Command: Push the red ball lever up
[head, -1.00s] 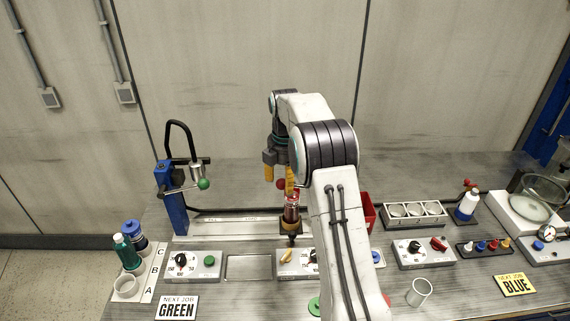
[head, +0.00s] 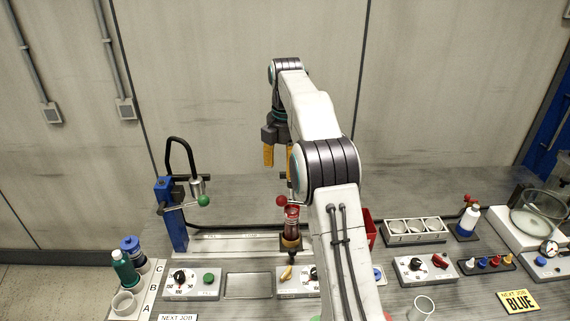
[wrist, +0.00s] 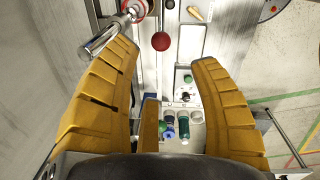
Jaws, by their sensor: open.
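A silver cylinder (wrist: 103,39) lies close to the left fingertip there.
A blue stand (head: 170,215) with a green ball lever (head: 203,200) is to the left. Control boxes with a green button (head: 209,278) and knobs line the front. Bottles (head: 123,268) stand far left.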

